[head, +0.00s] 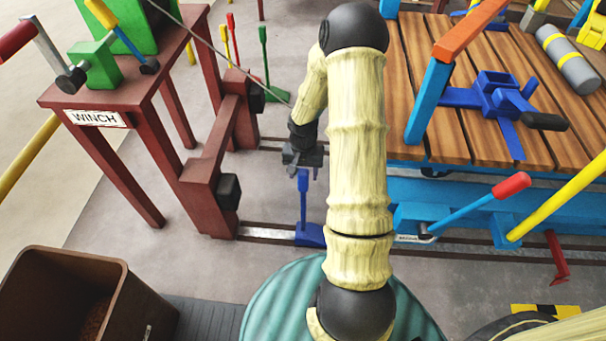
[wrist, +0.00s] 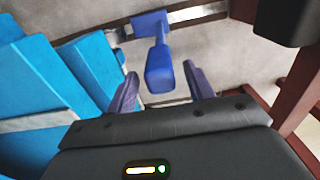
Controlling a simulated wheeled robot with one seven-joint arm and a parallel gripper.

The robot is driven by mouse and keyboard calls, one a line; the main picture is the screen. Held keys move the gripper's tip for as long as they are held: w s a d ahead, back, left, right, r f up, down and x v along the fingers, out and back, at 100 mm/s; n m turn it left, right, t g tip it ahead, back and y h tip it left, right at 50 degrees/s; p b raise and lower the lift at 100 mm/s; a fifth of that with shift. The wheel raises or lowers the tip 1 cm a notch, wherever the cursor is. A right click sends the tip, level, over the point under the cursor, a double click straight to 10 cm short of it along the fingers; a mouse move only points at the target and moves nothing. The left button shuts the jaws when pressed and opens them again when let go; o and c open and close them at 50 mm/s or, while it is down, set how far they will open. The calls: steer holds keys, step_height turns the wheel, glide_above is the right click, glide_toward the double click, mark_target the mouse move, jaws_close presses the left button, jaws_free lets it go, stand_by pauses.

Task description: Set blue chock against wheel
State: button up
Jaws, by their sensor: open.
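The blue chock (head: 311,236) sits on the near rail, with its tall blue handle standing upright. It also shows in the wrist view (wrist: 150,23), where the handle's blocky top (wrist: 160,72) lies between my fingers. My gripper (head: 304,170) is above the chock, at the top of the handle. In the wrist view my gripper (wrist: 160,80) is open, with a gap on either side of the handle. A small dark round part (head: 433,172) under the cart deck may be a wheel; the blue frame and my arm hide most of that area.
The rail (head: 262,232) runs between the dark red buffer frame (head: 215,185) on the left and the blue cart frame (head: 470,200) on the right. A red-tipped lever (head: 510,187) sticks out from the cart. A brown bin (head: 65,290) stands front left.

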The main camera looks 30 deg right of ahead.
step_height(320, 180, up, 10)
steer(key=p, duration=0.3)
steer(key=shift+f, duration=0.15)
steer(key=s+a+r+n+t, duration=0.2)
steer(key=s+a+r+n, duration=0.4)
steer(key=s+a+r, duration=0.6)
steer(key=shift+s+a+r+n+t, duration=0.3)
steer(key=shift+a+r+n, duration=0.1)
steer(key=shift+a+r, duration=0.5)
steer(key=shift+d, duration=0.1)
steer(key=w+p+v, duration=0.2)
steer(key=p+v, duration=1)
steer(key=w+r+p+v, duration=0.1)
steer(key=w+p+v, duration=0.2)
steer(key=p+v, duration=0.9)
steer(key=w+r+p+v, duration=0.1)
steer(key=w+p+v, duration=0.2)
steer(key=p+v, duration=0.9)
steer(key=shift+r+p, duration=0.15)
steer(key=shift+p, duration=0.75)
